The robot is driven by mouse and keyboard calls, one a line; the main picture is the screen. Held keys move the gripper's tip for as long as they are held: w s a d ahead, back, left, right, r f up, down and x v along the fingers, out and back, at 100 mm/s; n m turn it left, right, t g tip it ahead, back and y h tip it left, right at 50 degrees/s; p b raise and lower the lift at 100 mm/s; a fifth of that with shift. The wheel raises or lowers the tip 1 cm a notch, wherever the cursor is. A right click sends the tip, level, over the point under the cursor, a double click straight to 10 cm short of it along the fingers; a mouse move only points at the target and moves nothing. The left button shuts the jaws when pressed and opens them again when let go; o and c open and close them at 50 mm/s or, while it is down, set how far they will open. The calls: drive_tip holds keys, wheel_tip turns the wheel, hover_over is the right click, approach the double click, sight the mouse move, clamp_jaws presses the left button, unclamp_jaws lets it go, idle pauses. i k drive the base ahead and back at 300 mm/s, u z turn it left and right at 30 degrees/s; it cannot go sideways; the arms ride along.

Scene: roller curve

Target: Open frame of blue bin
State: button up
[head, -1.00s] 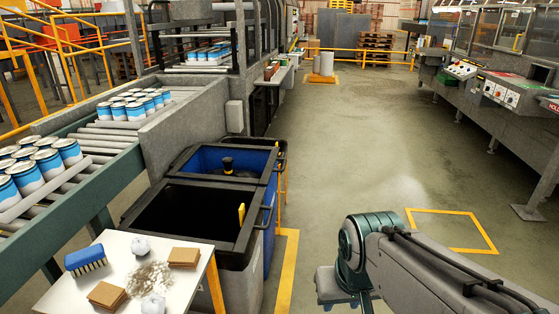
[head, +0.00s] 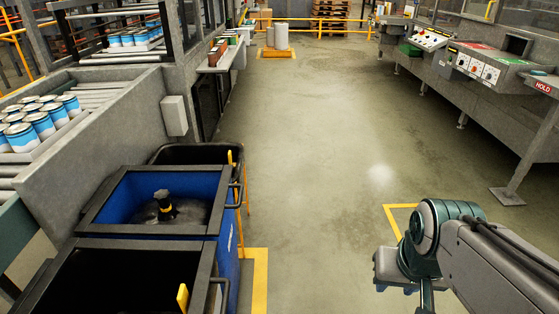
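The blue bin (head: 196,184) stands at lower left beside the conveyor. A dark grey frame (head: 141,229) lies around its top rim, looking level. Inside the bin lies grey, bag-like material with a black knob (head: 165,204) that has a yellow band. My arm shows at lower right, across open floor from the bin.
A dark bin (head: 120,281) with a yellow tab stands in front of the blue bin, and a black bin (head: 190,154) stands behind it. The conveyor (head: 95,140) with cans is on the left. A control console (head: 470,65) stands at right. The middle floor is clear.

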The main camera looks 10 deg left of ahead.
sight(95, 205)
drive_tip(key=u, duration=0.15)
drive_tip(key=i, duration=1.25)
drive_tip(key=u, duration=0.35)
